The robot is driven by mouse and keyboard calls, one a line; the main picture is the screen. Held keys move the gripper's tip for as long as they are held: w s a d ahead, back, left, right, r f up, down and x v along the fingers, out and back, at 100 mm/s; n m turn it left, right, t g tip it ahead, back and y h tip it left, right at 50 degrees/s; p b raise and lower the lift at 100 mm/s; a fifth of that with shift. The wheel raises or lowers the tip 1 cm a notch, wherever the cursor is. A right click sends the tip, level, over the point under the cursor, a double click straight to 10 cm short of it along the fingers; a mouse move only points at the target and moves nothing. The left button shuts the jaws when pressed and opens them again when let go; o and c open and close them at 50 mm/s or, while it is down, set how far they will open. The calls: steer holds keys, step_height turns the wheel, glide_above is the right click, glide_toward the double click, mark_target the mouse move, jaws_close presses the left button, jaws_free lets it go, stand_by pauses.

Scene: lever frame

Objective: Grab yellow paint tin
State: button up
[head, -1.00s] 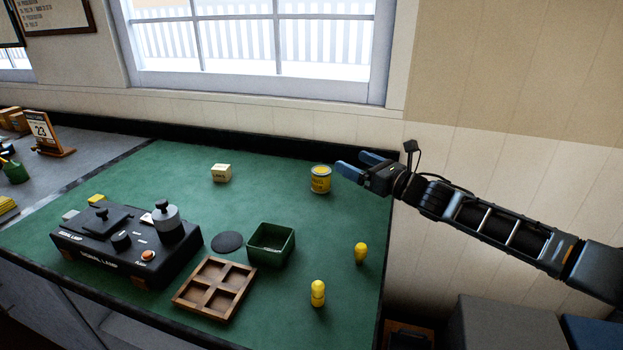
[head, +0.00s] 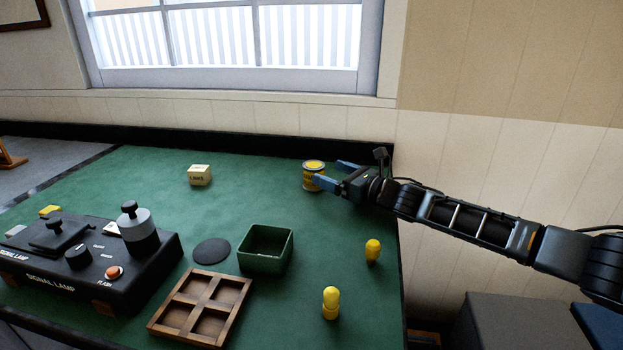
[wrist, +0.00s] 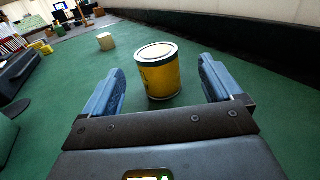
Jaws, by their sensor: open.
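The yellow paint tin (head: 311,177) stands upright on the green table top near its back right corner. In the wrist view the tin (wrist: 160,76) has a pale lid with a dark rim and stands just ahead of and between the two blue fingers. My gripper (head: 334,173) is open and empty, reaching in from the right at the tin's height. In the wrist view the gripper (wrist: 163,84) has clear space on both sides of the tin. In the head view the near finger hides part of the tin's right side.
A cream box (head: 199,175) stands left of the tin. A green tray (head: 266,266), a wooden divided tray (head: 238,302), two yellow pegs (head: 373,251) and a signal lamp box (head: 95,283) occupy the front. A black ledge (head: 230,146) runs along the back. Green table is clear around the tin.

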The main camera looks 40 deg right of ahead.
mark_target(313, 165)
steer(key=shift+w+a+f+p, duration=0.15)
steer(key=shift+w+a, duration=0.1)
steer(key=shift+w, duration=0.8)
steer(key=shift+w+a+r+p, duration=0.15)
steer(key=shift+w+a, duration=0.1)
steer(key=shift+w, duration=0.85)
steer(key=shift+w+a+f+p, duration=0.15)
steer(key=shift+w+a, duration=0.1)
steer(key=shift+w, duration=0.8)
steer(key=c, duration=1.2)
